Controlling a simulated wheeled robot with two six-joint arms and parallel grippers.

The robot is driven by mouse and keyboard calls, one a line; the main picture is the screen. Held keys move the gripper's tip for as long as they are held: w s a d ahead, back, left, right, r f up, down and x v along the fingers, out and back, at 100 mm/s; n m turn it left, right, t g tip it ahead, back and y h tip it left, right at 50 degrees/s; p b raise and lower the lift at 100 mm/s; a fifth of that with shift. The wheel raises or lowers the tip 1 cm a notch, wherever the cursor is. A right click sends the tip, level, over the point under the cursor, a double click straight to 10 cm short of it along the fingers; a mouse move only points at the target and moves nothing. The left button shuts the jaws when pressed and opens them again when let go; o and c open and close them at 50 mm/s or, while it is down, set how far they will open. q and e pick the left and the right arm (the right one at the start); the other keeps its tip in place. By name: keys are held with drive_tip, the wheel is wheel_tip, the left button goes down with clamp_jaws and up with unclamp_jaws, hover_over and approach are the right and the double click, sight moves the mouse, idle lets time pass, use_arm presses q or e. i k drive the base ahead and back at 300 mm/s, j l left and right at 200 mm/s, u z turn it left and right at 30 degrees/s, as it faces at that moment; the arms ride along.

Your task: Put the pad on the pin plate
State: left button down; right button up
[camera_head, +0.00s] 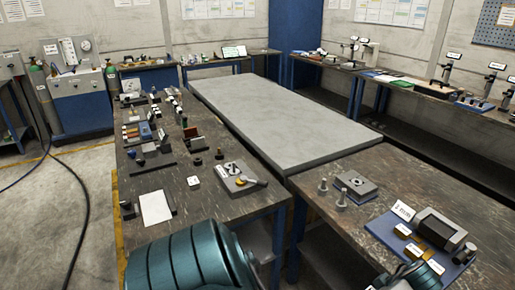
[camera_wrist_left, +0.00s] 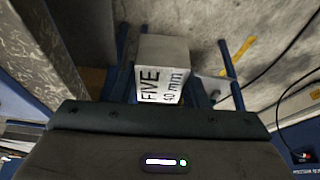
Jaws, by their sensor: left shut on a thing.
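In the left wrist view, my left gripper (camera_wrist_left: 160,85) is shut on a pale block (camera_wrist_left: 162,68) with dark lettering that reads "FIVE" and a size in mm. The block is between the blue fingers, above the floor in that view. I cannot tell for sure whether this block is the pad. I cannot tell which is the pin plate. My right gripper does not show.
Grey pegs (camera_head: 341,200) stand beside the right-bench plate. A blue mat (camera_head: 380,236) holds gold blocks (camera_head: 402,231), a labelled sign and a grey box (camera_head: 440,229). A white sheet (camera_head: 155,207) lies on the left bench. The large grey table (camera_head: 290,115) is clear.

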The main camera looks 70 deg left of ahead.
sight(238, 175)
drive_tip(key=j+u, duration=0.15)
drive_tip(key=u, duration=0.25)
drive_tip(key=j+u, duration=0.2)
drive_tip(key=u, duration=0.15)
drive_tip(key=j+u, duration=0.15)
drive_tip(key=u, duration=0.25)
drive_tip(key=k, duration=0.05)
